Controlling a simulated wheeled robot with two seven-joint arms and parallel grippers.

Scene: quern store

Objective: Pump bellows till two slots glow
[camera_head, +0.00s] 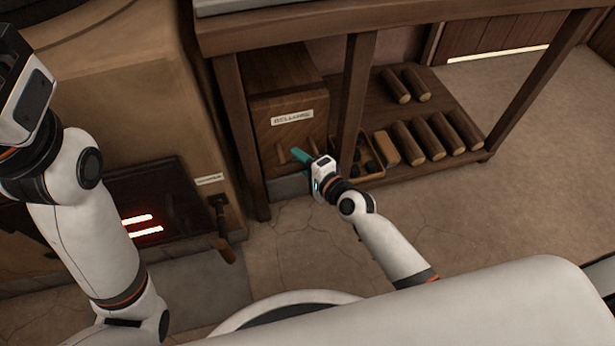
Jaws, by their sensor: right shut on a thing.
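The bellows (287,103) is a wooden box with a white "BELLOWS" label, under the bench left of its front post. My right gripper (304,157) is at the lower front of this box, shut on the bellows handle. A teal piece shows at its tip; the handle is mostly hidden there. Two slots (145,231) glow bright orange-white, one above the other, in the dark panel of the furnace (128,95) at left.
A wooden-handled lever (222,228) hangs at the furnace's right corner, beside a small label. Several logs (430,140) lie on the low shelf (452,97), with a small tray (372,171) near the post. The floor (520,215) at right is clear.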

